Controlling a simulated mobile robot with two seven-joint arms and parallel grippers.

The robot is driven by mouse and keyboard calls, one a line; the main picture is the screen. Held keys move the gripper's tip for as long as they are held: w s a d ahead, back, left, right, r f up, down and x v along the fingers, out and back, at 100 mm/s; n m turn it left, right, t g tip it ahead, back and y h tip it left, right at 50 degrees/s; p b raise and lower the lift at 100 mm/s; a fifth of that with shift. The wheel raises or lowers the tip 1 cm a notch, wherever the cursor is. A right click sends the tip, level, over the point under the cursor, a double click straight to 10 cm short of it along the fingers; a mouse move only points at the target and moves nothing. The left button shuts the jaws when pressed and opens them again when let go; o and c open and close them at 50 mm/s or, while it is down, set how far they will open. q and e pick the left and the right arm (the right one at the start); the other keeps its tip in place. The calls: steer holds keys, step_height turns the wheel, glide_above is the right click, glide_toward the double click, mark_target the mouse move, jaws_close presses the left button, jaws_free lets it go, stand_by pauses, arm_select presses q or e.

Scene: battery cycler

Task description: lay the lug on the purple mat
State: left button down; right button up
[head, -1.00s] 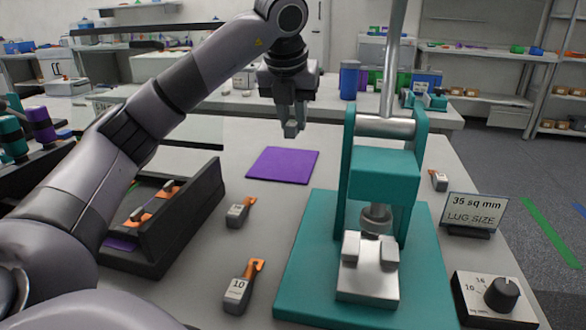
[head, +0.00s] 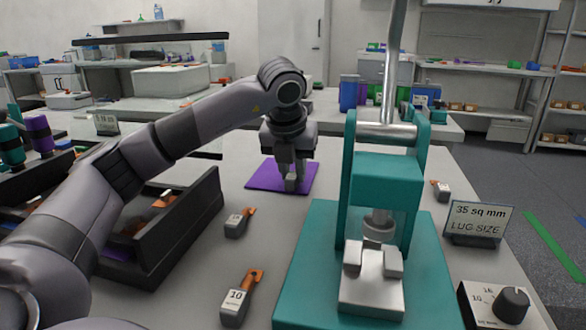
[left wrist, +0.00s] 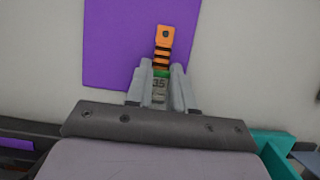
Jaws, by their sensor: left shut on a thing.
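My left gripper (head: 290,186) is at the purple mat (head: 262,178), over its right half. In the left wrist view the gripper (left wrist: 161,84) is shut on a lug (left wrist: 163,48) with a grey body marked 35, a green band and an orange tongue with a hole. The orange tongue lies over the purple mat (left wrist: 110,45) and points away from the gripper. I cannot tell whether the lug touches the mat. In the head view the fingers mostly hide the lug. My right gripper is not in view.
A teal press (head: 386,180) stands right of the mat. Other lugs lie on the table: one (head: 237,222) in front of the mat, one marked 10 (head: 238,300) nearer, one (head: 441,191) behind the size sign (head: 478,222). A black tray (head: 165,230) stands left.

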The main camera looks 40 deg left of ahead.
arm_select(q)
steer(key=c, duration=1)
jaws_free()
steer(key=shift+r, duration=0.1)
steer(key=p+v, duration=0.3)
steer(key=v, duration=0.9)
steer(key=shift+s, duration=0.1)
